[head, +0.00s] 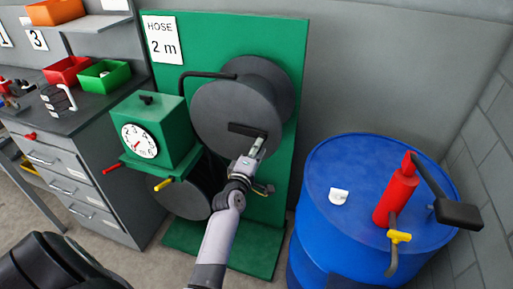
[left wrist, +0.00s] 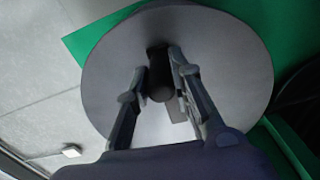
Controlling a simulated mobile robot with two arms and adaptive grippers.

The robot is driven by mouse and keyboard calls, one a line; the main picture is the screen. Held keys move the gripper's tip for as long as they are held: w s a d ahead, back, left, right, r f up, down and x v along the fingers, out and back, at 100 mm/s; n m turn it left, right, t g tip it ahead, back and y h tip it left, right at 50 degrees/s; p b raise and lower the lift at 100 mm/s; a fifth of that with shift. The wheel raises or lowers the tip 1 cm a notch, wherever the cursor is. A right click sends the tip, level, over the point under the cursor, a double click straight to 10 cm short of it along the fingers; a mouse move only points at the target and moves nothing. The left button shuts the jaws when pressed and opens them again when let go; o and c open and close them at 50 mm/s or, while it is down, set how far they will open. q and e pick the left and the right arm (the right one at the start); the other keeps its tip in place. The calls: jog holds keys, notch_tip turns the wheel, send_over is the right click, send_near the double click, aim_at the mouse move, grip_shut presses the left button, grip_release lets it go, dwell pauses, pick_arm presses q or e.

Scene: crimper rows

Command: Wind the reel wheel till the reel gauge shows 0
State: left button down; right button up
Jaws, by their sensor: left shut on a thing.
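The grey reel wheel (head: 226,112) is mounted on a green upright panel, and its disc also fills the left wrist view (left wrist: 230,60). A dark crank handle (head: 247,130) sticks out from the disc; in the left wrist view the handle (left wrist: 160,75) lies between my fingers. My left gripper (head: 257,147) is shut on this handle. The reel gauge (head: 139,141) is a white round dial on a green box left of the wheel; its reading is too small to tell for sure. My right gripper is not in view.
A sign (head: 162,40) reads "HOSE 2 m". A red lever (head: 111,168) and a yellow lever (head: 163,184) stick out below the gauge box. A blue drum (head: 330,225) with a red pump (head: 396,196) stands at right. A drawer bench (head: 60,177) stands at left.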

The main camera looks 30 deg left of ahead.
pick_arm(q)
jog(key=shift+r, duration=0.65)
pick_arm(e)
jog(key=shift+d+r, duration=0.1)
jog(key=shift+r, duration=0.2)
pick_arm(q)
jog(key=shift+a+r, duration=0.1)
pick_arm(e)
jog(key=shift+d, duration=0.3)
pick_arm(q)
jog(key=c, duration=1.7)
grip_release()
jog(key=shift+o, duration=1.4)
jog(key=shift+f, duration=0.2)
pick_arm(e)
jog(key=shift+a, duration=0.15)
pick_arm(q)
jog(key=shift+s+f, duration=0.1)
jog(key=shift+s, duration=0.2)
jog(key=v, duration=1.1)
jog(key=shift+s+d, duration=0.2)
jog(key=shift+d, duration=0.05)
